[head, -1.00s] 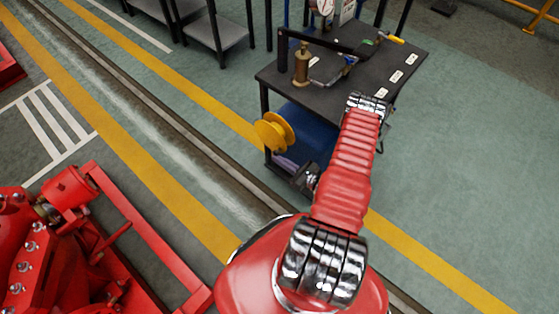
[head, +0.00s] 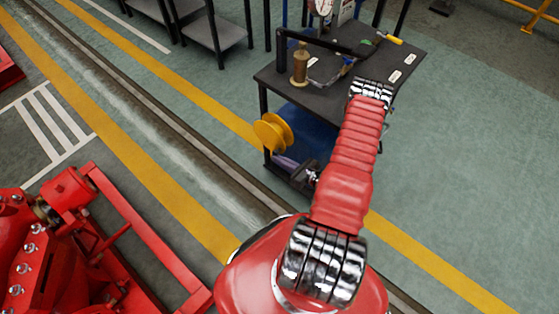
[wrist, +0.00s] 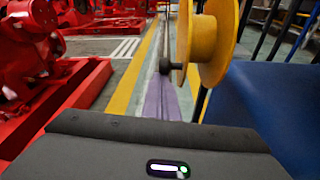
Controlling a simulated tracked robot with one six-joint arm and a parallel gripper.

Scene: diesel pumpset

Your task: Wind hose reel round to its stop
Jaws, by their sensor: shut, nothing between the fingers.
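The hose reel (head: 272,131) is a yellow flanged spool on the left side of the dark bench, in the head view. In the wrist view the reel (wrist: 204,42) is close, upper right of centre, with a round dark crank knob (wrist: 166,66) sticking out to its left. My gripper (head: 277,160) is just below the reel in the head view. Its purple fingers (wrist: 165,82) are shut and empty, pointing ahead. The fingertips appear just under the knob in the wrist view; I cannot tell whether they touch it. The knob cannot be made out in the head view.
The dark bench (head: 270,78) carries a brass cylinder (head: 300,65) and other fittings. A blue panel (wrist: 265,100) stands close on the right in the wrist view. Red pump machinery (head: 60,250) is at the left. The floor right of the bench is clear.

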